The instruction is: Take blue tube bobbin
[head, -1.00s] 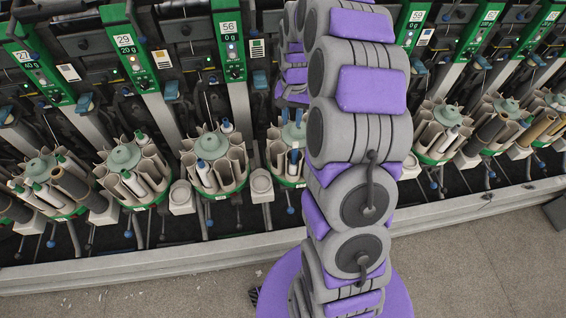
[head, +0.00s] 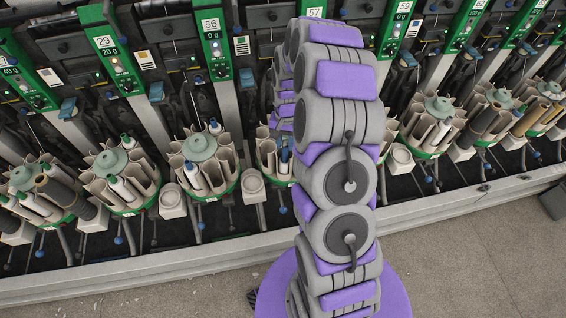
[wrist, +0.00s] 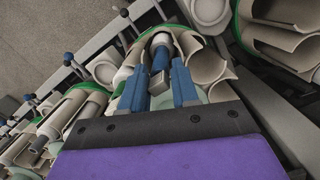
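In the wrist view, a blue-tipped tube bobbin (wrist: 161,57) stands in a pocket of a carousel with beige walls. My gripper (wrist: 159,78) has two blue fingers, set apart on either side of the bobbin's tip. Whether they touch it I cannot tell. In the head view, the carousel (head: 266,158) beside my arm is partly hidden by the arm, and a blue piece shows in it. Another carousel (head: 232,170) to its left holds tubes with blue tips (head: 190,166).
A row of green numbered posts (head: 213,45) rises behind the carousels. More carousels with green-tipped (head: 113,180), dark and tan tubes stand to both sides. A grey rail (head: 170,263) runs along the front.

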